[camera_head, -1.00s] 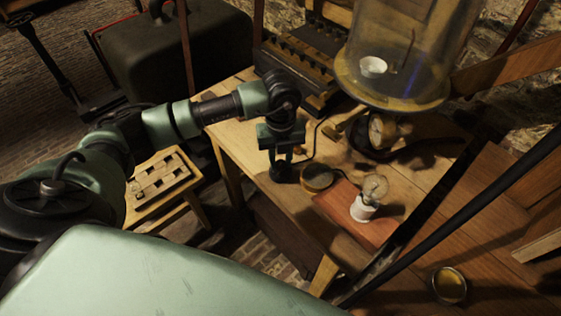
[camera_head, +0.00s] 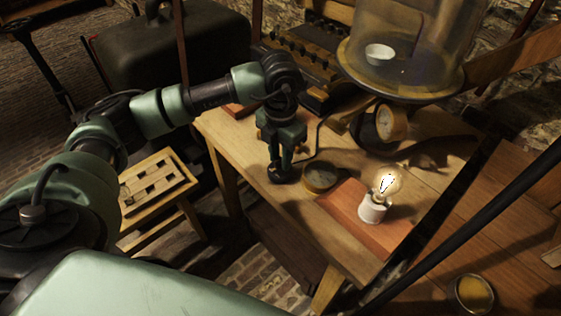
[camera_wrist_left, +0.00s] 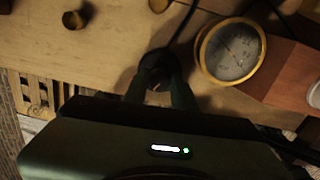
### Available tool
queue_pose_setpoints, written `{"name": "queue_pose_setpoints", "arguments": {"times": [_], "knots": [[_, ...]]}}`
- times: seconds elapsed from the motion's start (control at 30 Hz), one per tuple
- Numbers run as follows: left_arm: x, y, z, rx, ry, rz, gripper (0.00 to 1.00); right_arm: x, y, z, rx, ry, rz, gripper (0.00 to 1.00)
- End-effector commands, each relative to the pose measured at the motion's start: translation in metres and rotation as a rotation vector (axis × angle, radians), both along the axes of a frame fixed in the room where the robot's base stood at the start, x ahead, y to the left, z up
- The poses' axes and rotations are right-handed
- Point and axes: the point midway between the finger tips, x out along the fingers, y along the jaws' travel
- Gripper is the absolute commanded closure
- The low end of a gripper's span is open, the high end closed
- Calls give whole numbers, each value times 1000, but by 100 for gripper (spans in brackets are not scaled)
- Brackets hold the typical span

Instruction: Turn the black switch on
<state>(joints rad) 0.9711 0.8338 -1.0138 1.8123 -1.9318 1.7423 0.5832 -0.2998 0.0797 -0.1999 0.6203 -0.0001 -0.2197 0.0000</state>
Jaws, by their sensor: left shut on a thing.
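The small round black switch (camera_head: 282,177) stands near the table's front edge. My left gripper (camera_head: 280,160) points down over it, with its fingers closed on its upper part. In the left wrist view, the dark switch (camera_wrist_left: 154,66) shows between the gripper's fingertips (camera_wrist_left: 160,82), partly hidden by them. The switch's lever position cannot be made out. A glass bulb (camera_head: 387,186) in a white socket (camera_head: 373,209) stands upright on a reddish board (camera_head: 343,198), and its filament glows. My right gripper is not in view.
A round brass gauge (camera_head: 320,177) lies just right of the switch, close to the gripper. A glass bell jar (camera_head: 415,45) and a dial (camera_head: 391,122) stand behind. A slotted wooden stool (camera_head: 182,187) is at left. A dark diagonal bar (camera_head: 470,222) crosses the right side.

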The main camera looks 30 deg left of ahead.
Motion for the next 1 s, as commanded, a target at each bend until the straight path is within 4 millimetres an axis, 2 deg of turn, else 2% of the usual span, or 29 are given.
{"name": "queue_pose_setpoints", "arguments": {"times": [0.1, 0.43, 1.0], "knots": [[2, 0, -1, 0, -7, -89, 100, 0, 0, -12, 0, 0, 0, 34], [2, 1, 1, 1, -7, -266, 100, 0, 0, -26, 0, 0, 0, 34], [2, 0, 3, 0, -8, -323, 100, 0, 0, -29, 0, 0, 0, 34]]}}
